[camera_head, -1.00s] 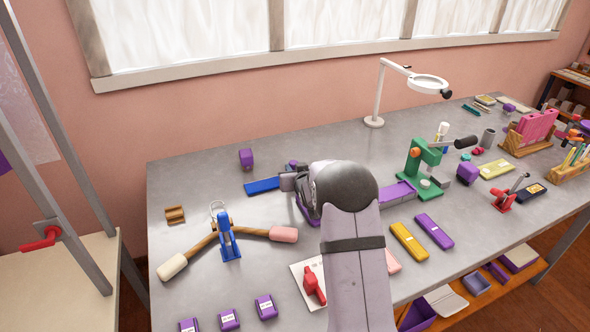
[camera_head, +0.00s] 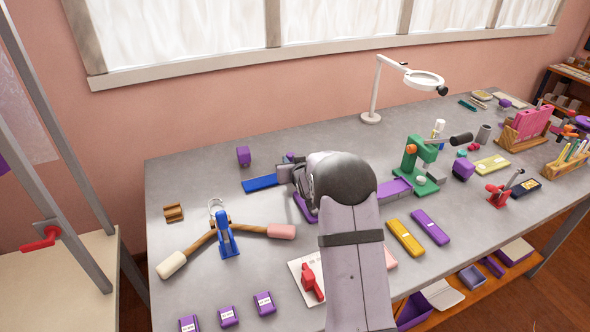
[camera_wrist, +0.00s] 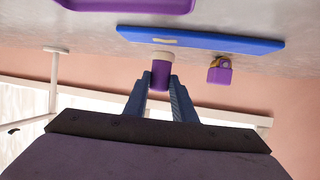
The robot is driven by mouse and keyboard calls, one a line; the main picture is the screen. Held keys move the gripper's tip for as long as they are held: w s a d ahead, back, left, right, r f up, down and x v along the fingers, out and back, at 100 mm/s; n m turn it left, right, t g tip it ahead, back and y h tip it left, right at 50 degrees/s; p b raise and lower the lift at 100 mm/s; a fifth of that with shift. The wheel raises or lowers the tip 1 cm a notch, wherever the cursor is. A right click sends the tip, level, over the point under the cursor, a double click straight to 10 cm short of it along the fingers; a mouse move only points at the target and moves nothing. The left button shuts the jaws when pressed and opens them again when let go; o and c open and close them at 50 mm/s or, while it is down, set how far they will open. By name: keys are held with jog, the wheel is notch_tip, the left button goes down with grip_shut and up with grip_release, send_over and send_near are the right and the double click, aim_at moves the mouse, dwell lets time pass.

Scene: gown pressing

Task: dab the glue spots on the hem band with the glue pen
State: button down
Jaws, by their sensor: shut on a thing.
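The blue band (camera_head: 260,183), likely the hem band, lies flat on the grey table left of my arm. It spans the upper wrist view as a blue strip (camera_wrist: 225,41) with a small pale mark (camera_wrist: 166,41) on its face. My gripper (camera_wrist: 160,83) is shut on a purple pen with a pale end (camera_wrist: 160,74), likely the glue pen. The pale end points at the band near the pale mark; I cannot tell whether it touches. In the head view my wrist (camera_head: 305,175) hides the pen and the band's right end.
A purple block (camera_head: 243,156) stands behind the band and shows beside it in the wrist view (camera_wrist: 220,72). A blue-clamped wooden hanger (camera_head: 226,238) lies in front. A green press (camera_head: 412,160) and a magnifier lamp (camera_head: 373,100) stand to the right.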

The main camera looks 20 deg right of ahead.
jog(key=shift+d+p, duration=0.65)
jog(key=shift+d, duration=1.3)
jog(key=shift+f+b, duration=0.2)
jog(key=shift+b, duration=0.1)
jog(key=shift+f+b, duration=0.65)
jog(key=shift+f, duration=0.1)
jog(key=shift+f, duration=0.2)
dwell(0.5)
jog(key=shift+r, duration=0.1)
jog(key=shift+r+p, duration=0.65)
jog(key=shift+r, duration=0.45)
notch_tip(320, 180, up, 5)
jog(key=p, duration=0.3)
jog(key=shift+p, duration=0.35)
